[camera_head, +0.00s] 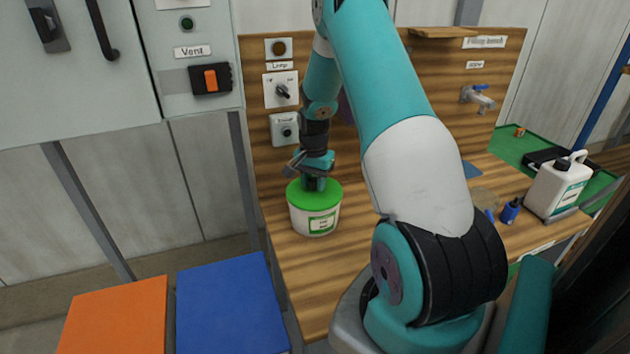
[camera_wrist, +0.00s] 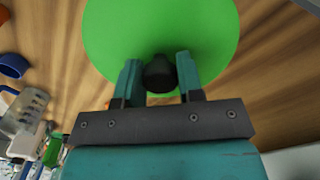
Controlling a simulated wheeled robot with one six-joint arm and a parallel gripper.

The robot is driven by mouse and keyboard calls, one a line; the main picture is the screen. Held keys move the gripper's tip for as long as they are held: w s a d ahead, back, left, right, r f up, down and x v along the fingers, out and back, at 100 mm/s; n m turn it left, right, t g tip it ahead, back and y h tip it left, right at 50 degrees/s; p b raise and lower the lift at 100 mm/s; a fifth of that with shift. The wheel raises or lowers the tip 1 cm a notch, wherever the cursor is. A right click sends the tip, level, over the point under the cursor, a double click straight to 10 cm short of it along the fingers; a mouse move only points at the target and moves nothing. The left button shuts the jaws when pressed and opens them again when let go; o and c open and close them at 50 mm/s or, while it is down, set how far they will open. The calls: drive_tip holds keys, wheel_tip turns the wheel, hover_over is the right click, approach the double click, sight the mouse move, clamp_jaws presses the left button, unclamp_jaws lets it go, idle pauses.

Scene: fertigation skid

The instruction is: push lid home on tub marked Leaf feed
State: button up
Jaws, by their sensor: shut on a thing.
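The tub (camera_head: 314,218) is white with a green-edged label and stands upright on the wooden bench, left of my arm. The label's words are too small to read. The green lid (camera_head: 330,190) lies on top of the tub; I cannot tell whether it is fully seated. In the wrist view the lid (camera_wrist: 205,28) is a large green disc with a dark knob (camera_wrist: 159,76) on it. My gripper (camera_wrist: 159,82) has its fingers on both sides of that knob and is shut on it. In the head view my gripper (camera_head: 315,184) is right above the lid.
The wooden bench (camera_head: 310,275) is clear in front of the tub. Behind it a panel carries switches (camera_head: 282,90) and a tap (camera_head: 478,97). Orange (camera_head: 115,318) and blue (camera_head: 230,305) surfaces lie at the lower left.

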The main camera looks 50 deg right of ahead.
drive_tip(key=o, duration=0.8)
drive_tip(key=shift+c, duration=0.2)
drive_tip(key=shift+r, duration=0.15)
drive_tip(key=shift+r+p, duration=1.65)
drive_tip(key=shift+r, duration=0.5)
drive_tip(key=o, duration=0.6)
drive_tip(key=shift+c, duration=0.2)
